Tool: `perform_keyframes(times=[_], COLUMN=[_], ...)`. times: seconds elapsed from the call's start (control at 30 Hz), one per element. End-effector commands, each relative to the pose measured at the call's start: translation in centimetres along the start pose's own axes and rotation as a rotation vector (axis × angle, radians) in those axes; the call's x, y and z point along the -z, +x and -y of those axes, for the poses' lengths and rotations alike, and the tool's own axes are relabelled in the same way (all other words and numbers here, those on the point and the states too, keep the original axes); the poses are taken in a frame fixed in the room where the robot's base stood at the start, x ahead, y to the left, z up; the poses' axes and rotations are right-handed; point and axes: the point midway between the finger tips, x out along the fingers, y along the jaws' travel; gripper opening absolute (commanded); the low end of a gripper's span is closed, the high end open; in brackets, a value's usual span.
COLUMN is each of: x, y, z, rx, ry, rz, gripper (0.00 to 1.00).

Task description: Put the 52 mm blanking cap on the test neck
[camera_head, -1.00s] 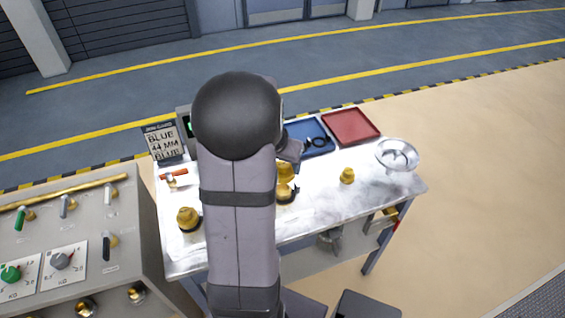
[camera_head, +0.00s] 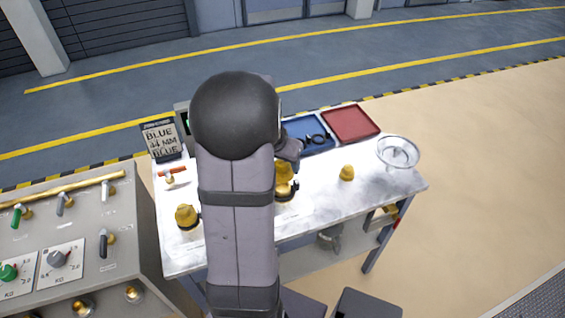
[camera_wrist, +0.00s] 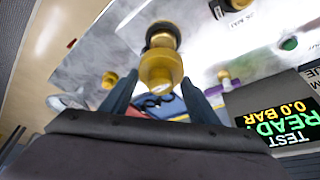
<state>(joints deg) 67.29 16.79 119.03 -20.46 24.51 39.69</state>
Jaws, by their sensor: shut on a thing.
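In the wrist view my gripper (camera_wrist: 158,92) is closed around a yellow-brass cap-like piece (camera_wrist: 160,70), one dark finger on each side. Just beyond it is another yellow-brass fitting with a black ring (camera_wrist: 163,34). The two overlap in this view, and I cannot tell whether they touch. In the head view my arm hides the fingers; the held brass piece (camera_head: 285,170) shows right of the arm, over a brass fitting on a black base (camera_head: 287,190). Other brass pieces stand on the bench at left (camera_head: 187,216) and right (camera_head: 347,173). I cannot read any size on the held piece.
A blue tray (camera_head: 318,151) with black rings and a red tray (camera_head: 370,135) lie at the back. A clear bowl (camera_head: 398,152) stands at the right. A job card (camera_head: 160,153) reads "BLUE 44 MM BLUE". A display (camera_wrist: 285,120) reads "TEST READY 0.0 BAR". The right front is clear.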

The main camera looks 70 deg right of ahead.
Motion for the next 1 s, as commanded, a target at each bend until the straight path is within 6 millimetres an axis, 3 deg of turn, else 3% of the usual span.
perform_keyframes(times=[0.5, 1.0], x=[-1.6, -1.8], y=[3.9, 4.3], z=[0.0, 0.0], rx=[0.0, 0.0], ry=[0.0, 0.0], rz=[0.0, 0.0], gripper=[0.33, 0.33])
